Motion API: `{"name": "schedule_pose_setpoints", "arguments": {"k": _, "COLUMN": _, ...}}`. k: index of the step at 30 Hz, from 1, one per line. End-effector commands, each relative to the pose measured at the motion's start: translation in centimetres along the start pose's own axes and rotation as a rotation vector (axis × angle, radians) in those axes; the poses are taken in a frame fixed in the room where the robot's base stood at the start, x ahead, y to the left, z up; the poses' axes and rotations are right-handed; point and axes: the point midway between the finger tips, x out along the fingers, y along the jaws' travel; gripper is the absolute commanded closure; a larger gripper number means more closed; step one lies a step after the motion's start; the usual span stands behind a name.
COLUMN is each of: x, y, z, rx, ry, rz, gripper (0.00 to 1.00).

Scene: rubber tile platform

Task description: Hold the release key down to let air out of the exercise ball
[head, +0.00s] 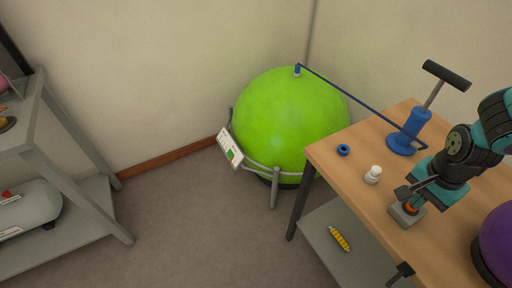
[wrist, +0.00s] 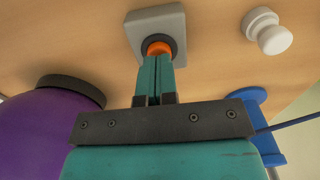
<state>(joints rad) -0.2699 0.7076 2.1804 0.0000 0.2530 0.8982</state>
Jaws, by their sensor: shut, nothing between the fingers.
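The green exercise ball (head: 285,120) sits in a stand in the corner, with a blue hose running from its top to the blue hand pump (head: 412,132) on the wooden table. The release key is an orange button on a grey block (head: 405,216) near the table's front edge. It also shows in the wrist view as an orange button (wrist: 158,47) on a grey block (wrist: 143,28). My gripper (head: 413,203) is shut and empty, with its fingertips at the orange button. They appear to touch it; I cannot tell how far it is pressed.
A white knob-like piece (head: 373,175) and a blue ring (head: 343,150) lie on the table (head: 345,170). A purple ball (head: 497,245) is at the right. A white panel (head: 230,147) hangs at the green ball's stand. A grey shelf (head: 80,165) stands at left.

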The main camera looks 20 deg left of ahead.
Motion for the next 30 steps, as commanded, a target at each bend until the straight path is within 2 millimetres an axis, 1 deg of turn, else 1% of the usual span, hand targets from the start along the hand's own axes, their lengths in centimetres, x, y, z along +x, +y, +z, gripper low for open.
{"name": "schedule_pose_setpoints", "arguments": {"k": 8, "x": 0.1, "y": 0.0, "z": 0.0, "rx": 0.000, "ry": 0.000, "rz": 0.000, "gripper": 1.00}}
{"name": "schedule_pose_setpoints", "arguments": {"k": 23, "x": 1.2, "y": 0.0, "z": 0.0, "rx": 0.000, "ry": -0.001, "rz": 0.001, "gripper": 1.00}}
{"name": "schedule_pose_setpoints", "arguments": {"k": 30, "x": 0.7, "y": 0.0, "z": 0.0, "rx": 0.000, "ry": 0.000, "rz": 0.000, "gripper": 1.00}}
